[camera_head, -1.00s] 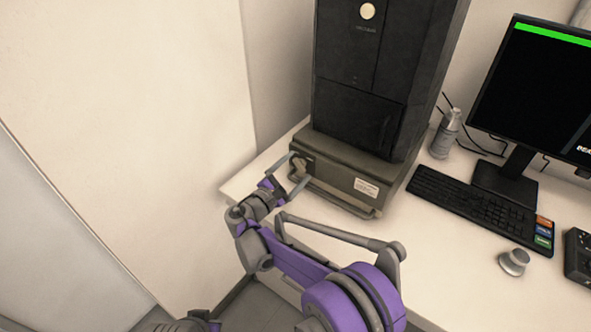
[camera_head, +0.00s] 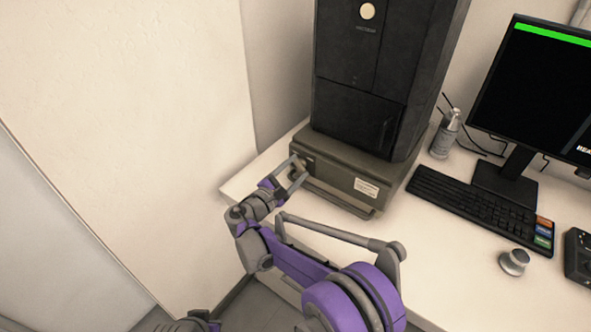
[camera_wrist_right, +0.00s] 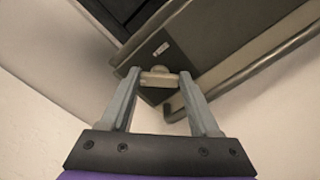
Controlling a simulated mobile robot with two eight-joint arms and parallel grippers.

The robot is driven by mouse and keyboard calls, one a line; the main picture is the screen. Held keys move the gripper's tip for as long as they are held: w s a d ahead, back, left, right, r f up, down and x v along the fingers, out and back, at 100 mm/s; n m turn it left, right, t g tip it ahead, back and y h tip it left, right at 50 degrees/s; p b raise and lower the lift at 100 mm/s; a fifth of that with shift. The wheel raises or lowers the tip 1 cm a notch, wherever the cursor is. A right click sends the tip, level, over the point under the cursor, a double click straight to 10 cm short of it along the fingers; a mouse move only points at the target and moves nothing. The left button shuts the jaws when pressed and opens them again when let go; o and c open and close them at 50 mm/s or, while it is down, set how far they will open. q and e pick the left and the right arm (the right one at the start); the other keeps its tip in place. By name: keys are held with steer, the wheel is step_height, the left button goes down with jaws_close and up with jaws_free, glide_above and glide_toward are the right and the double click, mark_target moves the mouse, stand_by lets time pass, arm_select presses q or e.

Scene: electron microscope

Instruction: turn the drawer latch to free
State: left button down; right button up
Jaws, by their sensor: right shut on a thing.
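The drawer (camera_head: 345,178) is the grey-brown unit under the black microscope cabinet, with a bar handle along its lower front and a pale label at its right. My right gripper (camera_head: 298,168) is at the left end of the drawer front. In the right wrist view the gripper (camera_wrist_right: 160,80) has its two fingers shut on the latch (camera_wrist_right: 159,79), a small pale bar between them. A dark plate (camera_wrist_right: 155,50) with a small light label is behind the latch. In the head view the fingers mostly hide the latch.
The black cabinet (camera_head: 360,85) stands on the drawer unit. The bar handle (camera_wrist_right: 265,70) runs close to the right finger. A keyboard (camera_head: 470,205), monitor (camera_head: 535,95), grey bottle (camera_head: 446,135) and knob (camera_head: 514,262) are at right. The white desk front is clear.

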steer(key=m, duration=0.4)
steer(key=shift+f, duration=0.1)
steer(key=m, duration=0.4)
steer(key=shift+d+f+m+p, duration=0.1)
steer(key=shift+f+m+p, duration=0.05)
steer(key=shift+m+p, duration=0.2)
steer(key=m, duration=0.4)
steer(key=shift+f+m, duration=0.1)
steer(key=shift+m, duration=0.15)
steer(key=m, duration=0.4)
steer(key=shift+f+p, duration=0.15)
steer(key=shift+p, duration=0.2)
steer(key=shift+m, duration=0.3)
steer(key=o, duration=1.4)
steer(key=shift+c, duration=0.2)
